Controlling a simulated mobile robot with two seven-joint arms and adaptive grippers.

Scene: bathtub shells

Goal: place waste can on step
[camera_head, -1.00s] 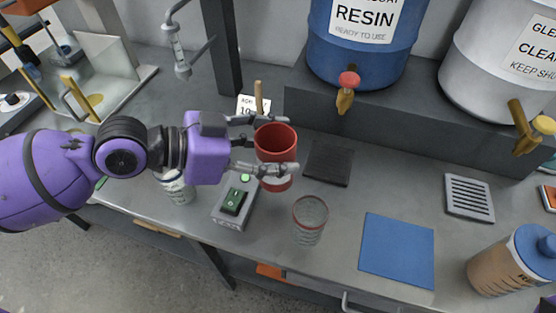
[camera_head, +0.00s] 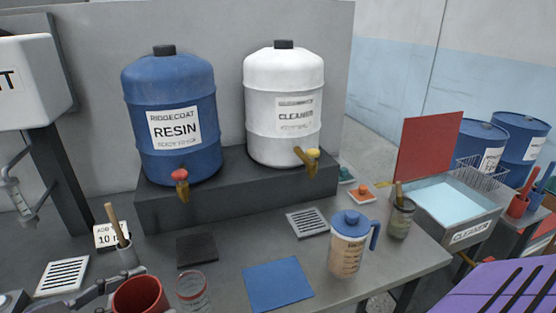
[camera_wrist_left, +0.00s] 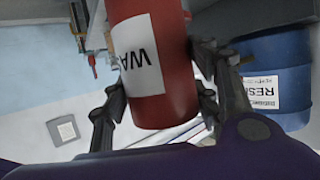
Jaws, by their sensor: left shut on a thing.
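The red waste can (camera_head: 142,296) shows at the bottom left of the head view, with its open top up and its lower part cut off by the frame. My left gripper (camera_wrist_left: 162,95) is shut on the waste can, which fills the middle of the left wrist view; its white label (camera_wrist_left: 137,56) reads "WA" there. In the head view, a left finger reaches the can from the left. The dark grey step (camera_head: 240,200) stands at the back of the bench, up and right of the can, carrying two drums. My right gripper is out of view.
The blue resin drum (camera_head: 172,115) and white cleaner drum (camera_head: 284,105) take up much of the step's top; their taps overhang its front. A clear cup (camera_head: 193,291), dark pad (camera_head: 197,250), blue mat (camera_head: 278,284), grate (camera_head: 307,222) and lidded jug (camera_head: 350,243) are on the bench.

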